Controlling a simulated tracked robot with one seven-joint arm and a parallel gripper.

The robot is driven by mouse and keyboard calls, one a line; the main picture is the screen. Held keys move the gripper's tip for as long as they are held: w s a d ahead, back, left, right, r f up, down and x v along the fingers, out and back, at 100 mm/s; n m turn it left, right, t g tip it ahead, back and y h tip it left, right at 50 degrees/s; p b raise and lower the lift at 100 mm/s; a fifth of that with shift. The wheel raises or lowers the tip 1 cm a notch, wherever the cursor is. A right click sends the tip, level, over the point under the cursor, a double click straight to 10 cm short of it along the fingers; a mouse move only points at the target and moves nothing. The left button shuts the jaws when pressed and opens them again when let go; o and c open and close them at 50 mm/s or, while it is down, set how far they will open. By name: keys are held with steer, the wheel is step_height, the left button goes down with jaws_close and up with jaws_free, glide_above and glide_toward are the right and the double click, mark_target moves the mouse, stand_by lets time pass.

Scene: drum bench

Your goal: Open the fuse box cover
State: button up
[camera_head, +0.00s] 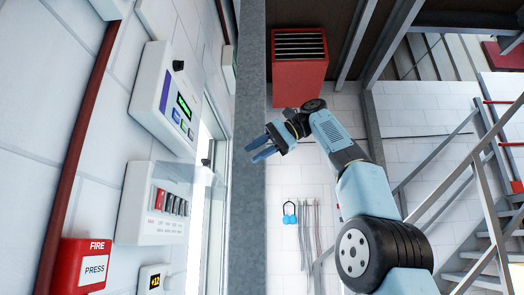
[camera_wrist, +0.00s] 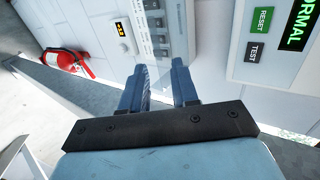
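The fuse box (camera_head: 150,218) is a white wall panel with a row of red and dark switches, on the left wall in the head view. A faint clear pane, apparently its cover (camera_head: 181,172), shows at its upper right; I cannot tell its exact angle. In the wrist view the fuse box (camera_wrist: 176,40) is at the top, beyond the fingertips, with grey switches. My gripper (camera_head: 255,153) is to the right of the box in the head view. In the wrist view its two blue fingers (camera_wrist: 159,70) are apart with nothing between them.
A panel with a green display (camera_head: 168,100) is above the fuse box. A red fire button box (camera_head: 86,266) and a small yellow-display unit (camera_head: 154,280) are below. A grey post (camera_head: 250,220) stands beside my gripper in the picture.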

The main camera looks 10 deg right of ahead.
steer(key=shift+s+d+r, duration=0.15)
steer(key=shift+d, duration=0.4)
stand_by(0.5)
steer(key=s+a+f+m+t+h, duration=0.1)
steer(key=s+a+f+t+h, duration=0.2)
steer(key=f, duration=0.6)
steer(key=s+d+f+n+h, duration=0.1)
steer(key=s+d+f+h, duration=0.2)
steer(key=f, duration=1.2)
steer(key=s+d+f+n+h, duration=0.1)
steer(key=s+d+f+h, duration=0.1)
steer(key=s+d+f, duration=0.6)
steer(key=s+d+f+n+h, duration=0.1)
steer(key=s+d+f+h, duration=0.2)
steer(key=s+f, duration=0.9)
steer(key=d+f, duration=0.3)
steer(key=f, duration=0.7)
steer(key=shift+s+t+h, duration=0.15)
steer(key=shift+t+h, duration=0.15)
